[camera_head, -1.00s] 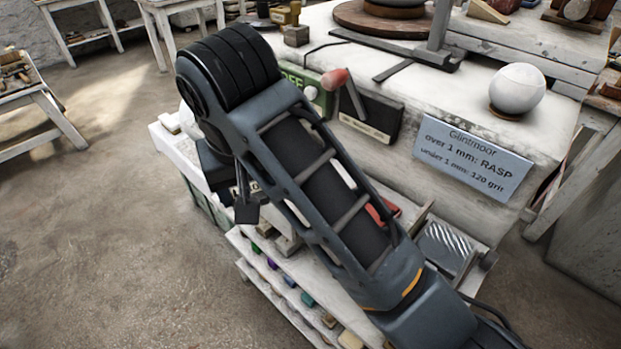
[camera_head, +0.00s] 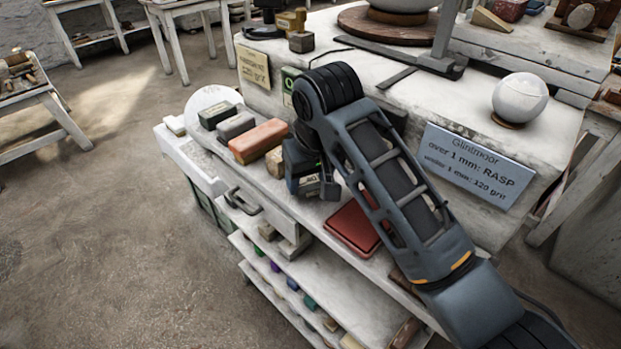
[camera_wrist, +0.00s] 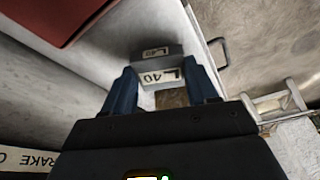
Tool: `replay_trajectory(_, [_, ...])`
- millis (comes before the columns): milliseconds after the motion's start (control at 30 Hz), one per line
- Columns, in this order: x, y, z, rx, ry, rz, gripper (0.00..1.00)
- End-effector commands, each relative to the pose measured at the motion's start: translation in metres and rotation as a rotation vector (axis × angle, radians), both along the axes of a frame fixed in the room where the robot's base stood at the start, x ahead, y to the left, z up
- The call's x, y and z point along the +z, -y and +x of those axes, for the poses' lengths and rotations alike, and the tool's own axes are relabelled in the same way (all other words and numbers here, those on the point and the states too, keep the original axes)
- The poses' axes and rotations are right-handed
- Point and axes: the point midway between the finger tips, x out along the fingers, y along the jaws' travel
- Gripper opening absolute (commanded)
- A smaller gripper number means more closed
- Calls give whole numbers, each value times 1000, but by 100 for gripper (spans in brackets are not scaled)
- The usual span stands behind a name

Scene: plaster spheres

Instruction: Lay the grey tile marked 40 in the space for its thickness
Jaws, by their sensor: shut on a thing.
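My gripper (camera_wrist: 161,82) is shut on the grey tile marked 40 (camera_wrist: 160,70), which sits between the two blue fingers in the wrist view. The tile's marked end also shows below my gripper in the head view (camera_head: 309,183), over the bench shelf. A row of blocks lies to its left: dark green (camera_head: 217,115), grey (camera_head: 235,127), orange (camera_head: 258,141) and a tan one (camera_head: 275,161) closest to my gripper. Whether the tile touches the shelf, I cannot tell. The space for its thickness cannot be made out; my wrist hides part of the row.
A flat red box (camera_head: 352,229) lies right of my gripper, partly behind my arm. A blue sign (camera_head: 476,166) reads Glintmoor, over 1 mm RASP, under 1 mm 120 grit. A white sphere (camera_head: 520,97) stands on the upper bench. Lower shelves (camera_head: 300,262) hold small coloured pieces.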

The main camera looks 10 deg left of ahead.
Motion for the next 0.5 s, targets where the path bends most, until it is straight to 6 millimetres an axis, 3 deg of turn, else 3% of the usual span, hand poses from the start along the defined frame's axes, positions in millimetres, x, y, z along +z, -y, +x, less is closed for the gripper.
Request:
replay_trajectory(167, [-13,3,3,-1,1,0,18])
replay_trajectory(500, [-17,2,3,0,1,0,18])
